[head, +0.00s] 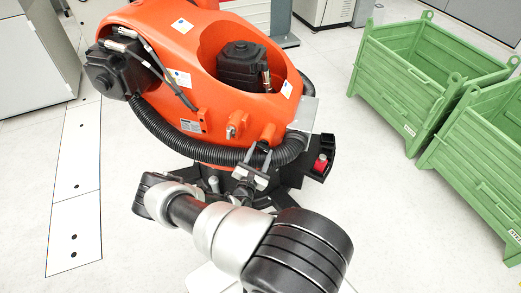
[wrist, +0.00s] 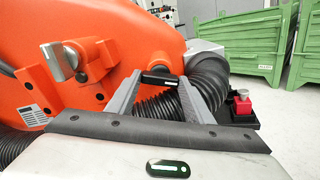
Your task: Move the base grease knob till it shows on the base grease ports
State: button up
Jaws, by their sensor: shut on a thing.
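My gripper (wrist: 158,92) is shut on a small dark piece with a pale stripe, which looks like the base grease knob (wrist: 158,78). The piece spans between the fingertips, in front of the orange robot's lower body. In the head view my gripper (head: 259,156) is just below an orange stub (head: 268,133). A silver fitting (wrist: 63,62) sits on the orange body to the left in the wrist view; it also shows in the head view (head: 234,127). I cannot tell which fittings are the base grease ports, or whether the held piece touches one.
A black corrugated hose (head: 200,149) runs around the orange body, close behind my fingers. A red button box (head: 320,163) stands to the right. Green crates (head: 430,62) are at the right. The floor between is clear. Grey cabinets stand at the back.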

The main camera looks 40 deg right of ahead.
jog(key=shift+m, duration=0.5)
jog(key=o, duration=1.1)
jog(key=shift+c, duration=0.2)
